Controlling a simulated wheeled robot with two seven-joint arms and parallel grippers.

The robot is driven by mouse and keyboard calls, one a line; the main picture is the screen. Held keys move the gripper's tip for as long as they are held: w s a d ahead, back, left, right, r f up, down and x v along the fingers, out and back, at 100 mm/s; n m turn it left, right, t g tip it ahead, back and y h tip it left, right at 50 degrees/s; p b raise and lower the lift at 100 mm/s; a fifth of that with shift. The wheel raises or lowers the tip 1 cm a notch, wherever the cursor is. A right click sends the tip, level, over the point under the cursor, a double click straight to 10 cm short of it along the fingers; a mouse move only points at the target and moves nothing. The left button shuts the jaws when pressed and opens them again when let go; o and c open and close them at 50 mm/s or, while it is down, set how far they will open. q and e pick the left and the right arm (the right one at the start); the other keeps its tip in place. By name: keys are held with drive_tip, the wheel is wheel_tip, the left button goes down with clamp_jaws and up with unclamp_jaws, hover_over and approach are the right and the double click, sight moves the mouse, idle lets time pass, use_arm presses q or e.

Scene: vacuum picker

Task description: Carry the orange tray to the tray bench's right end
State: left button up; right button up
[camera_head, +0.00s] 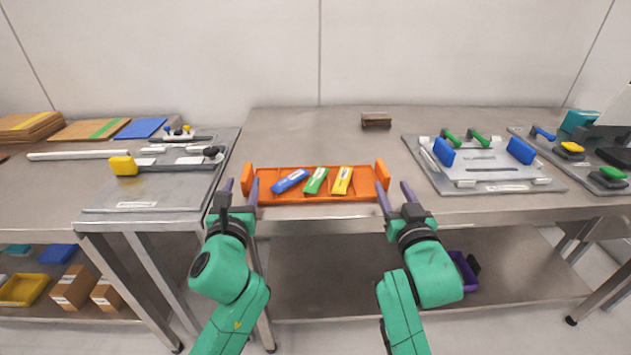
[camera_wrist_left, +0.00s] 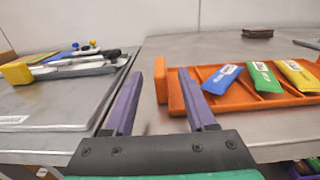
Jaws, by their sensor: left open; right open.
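The orange tray (camera_head: 275,197) lies on the metal bench near its front edge, left of the bench's middle. It holds a blue packet (camera_head: 291,181), a green packet (camera_head: 316,180) and a yellow packet (camera_head: 342,180). An upright orange handle stands at each end. My left gripper (camera_head: 238,192) is open at the tray's left end, and my right gripper (camera_head: 395,197) is open at its right end. In the left wrist view the tray (camera_wrist_left: 240,104) is to the right, with its left handle (camera_wrist_left: 160,80) between the spread purple fingers (camera_wrist_left: 160,108). I cannot tell whether they touch.
A grey board with a clear plate and blue handles (camera_head: 484,165) sits on the right of the bench. A small brown block (camera_head: 376,120) is at the back. A left bench carries a panel with a yellow-ended tool (camera_head: 124,165).

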sight(246, 171)
use_arm(q)
drive_tip(key=w, duration=0.6)
drive_tip(key=shift+a, duration=0.25)
use_arm(e)
drive_tip(key=w, duration=0.6)
drive_tip(key=shift+a, duration=0.25)
use_arm(q)
clamp_jaws()
use_arm(e)
clamp_jaws()
